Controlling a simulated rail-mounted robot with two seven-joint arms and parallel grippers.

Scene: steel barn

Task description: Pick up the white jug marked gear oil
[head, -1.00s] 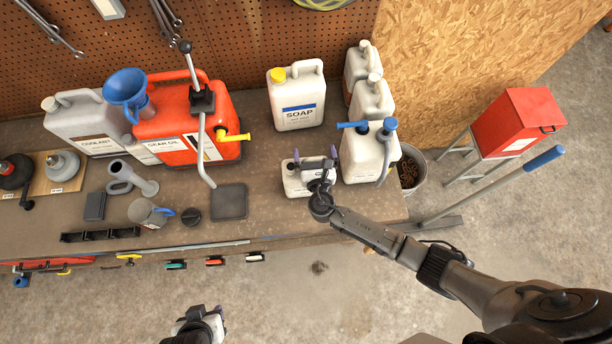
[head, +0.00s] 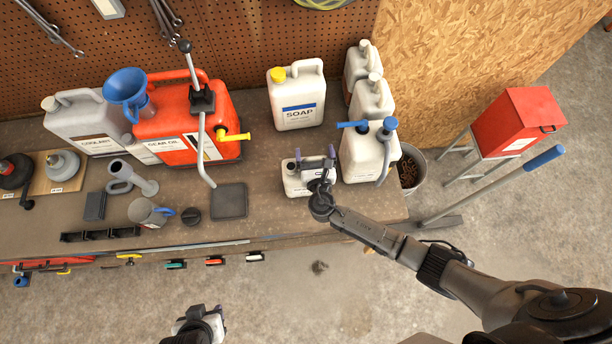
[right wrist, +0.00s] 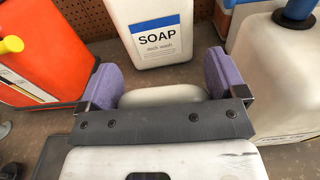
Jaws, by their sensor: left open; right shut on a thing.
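A small white jug (head: 295,184) stands near the front of the workbench, with a dark label too small to read. My right gripper (head: 315,158) is shut on its upper part, a purple finger on each side. In the right wrist view, a rounded white part (right wrist: 165,95) shows between the purple fingers, and the gripper's dark bar hides part of the jug. The words GEAR OIL also show on a pale label (head: 168,144) at the red can's front. My left gripper (head: 204,314) is open over the floor in front of the bench, away from the jug.
A white SOAP jug (head: 297,108) stands behind the held jug. A larger white jug (head: 361,158) with a blue spout is close on its right. The red can (head: 200,125) with a yellow spout is to the left. A dark square pad (head: 230,201) lies left of the jug.

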